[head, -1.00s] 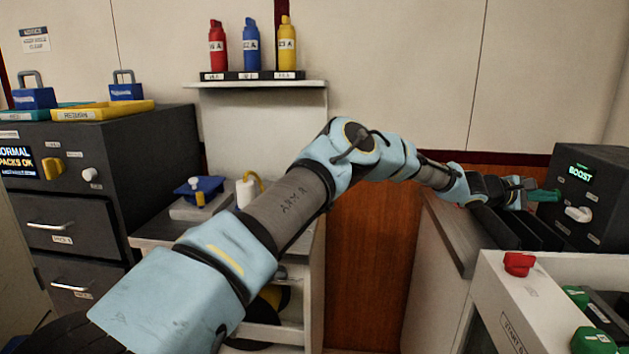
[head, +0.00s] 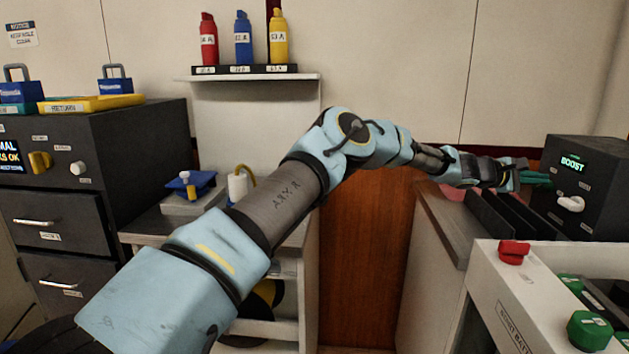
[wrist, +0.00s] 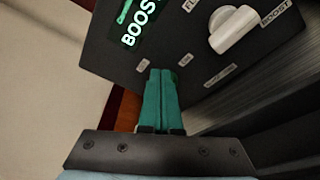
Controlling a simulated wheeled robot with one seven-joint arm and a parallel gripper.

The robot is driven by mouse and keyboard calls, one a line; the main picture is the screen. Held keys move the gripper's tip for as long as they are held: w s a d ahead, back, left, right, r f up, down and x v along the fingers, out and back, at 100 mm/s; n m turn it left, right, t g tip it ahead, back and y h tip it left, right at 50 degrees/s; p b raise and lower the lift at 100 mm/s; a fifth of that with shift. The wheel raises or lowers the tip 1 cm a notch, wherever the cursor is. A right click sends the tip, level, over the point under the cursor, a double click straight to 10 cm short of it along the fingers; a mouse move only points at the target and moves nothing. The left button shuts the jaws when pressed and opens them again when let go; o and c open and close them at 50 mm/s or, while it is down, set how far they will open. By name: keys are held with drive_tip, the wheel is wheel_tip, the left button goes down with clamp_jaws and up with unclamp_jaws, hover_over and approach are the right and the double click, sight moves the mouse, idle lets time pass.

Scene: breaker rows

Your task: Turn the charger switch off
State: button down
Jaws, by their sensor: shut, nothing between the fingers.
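The charger (head: 590,185) is a dark box on the right counter in the head view. Its green display (head: 572,163) reads BOOST. Its white switch knob (head: 570,203) sits below the display; in the wrist view the knob (wrist: 233,29) lies tilted, its lower-left end away from the BOOST label. My gripper (head: 548,180) has green fingers held together, with nothing between them. In the wrist view the fingers (wrist: 161,75) point at the charger's front, below the display and left of the knob. They look apart from the knob; whether they touch the panel is unclear.
Dark upright slots (head: 505,215) stand in front of the charger, under my wrist. A white bin (head: 490,285) with a red knob-like piece (head: 513,252) and green-topped items (head: 588,330) is at the lower right. A drawer cabinet (head: 95,190) stands left.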

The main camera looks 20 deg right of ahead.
drive_tip(key=shift+s+r+b, duration=0.1)
drive_tip(key=shift+r+b, duration=0.15)
drive_tip(key=shift+b, duration=0.4)
drive_tip(key=w+a+b, duration=0.2)
drive_tip(key=a+b, duration=0.3)
drive_tip(key=shift+a, duration=0.35)
drive_tip(key=shift+r, duration=0.1)
idle(0.3)
